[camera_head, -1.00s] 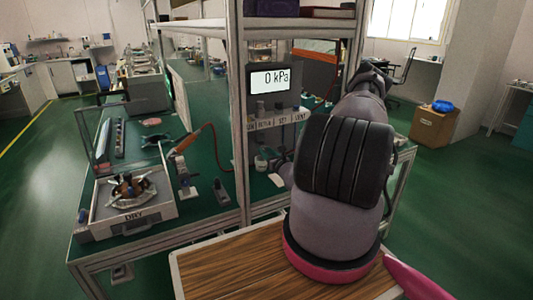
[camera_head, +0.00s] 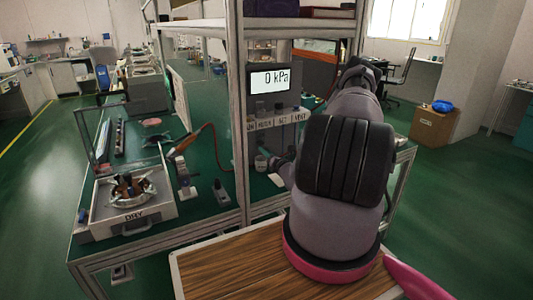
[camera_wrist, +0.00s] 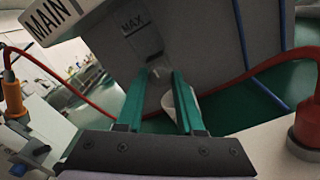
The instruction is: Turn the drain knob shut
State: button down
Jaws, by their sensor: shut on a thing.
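A pale cup (camera_wrist: 170,99) shows below, partly behind the fingers. In the head view my arm hides most of the gripper and the knob.
A display (camera_head: 270,80) on the rack reads 0 kPa, above a row of labelled controls. In the wrist view a red hose (camera_wrist: 260,68) loops to the right. A rack post (camera_head: 238,130) stands left of my arm. A DRY tray (camera_head: 133,208) sits on the left bench.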

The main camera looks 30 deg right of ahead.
jog(key=shift+f+m, duration=0.1)
jog(key=shift+m, duration=0.6)
jog(key=c, duration=0.5)
grip_release()
jog(key=shift+s, duration=0.1)
jog(key=s, duration=1)
jog(key=shift+s+d, duration=0.15)
jog(key=shift+s, duration=0.2)
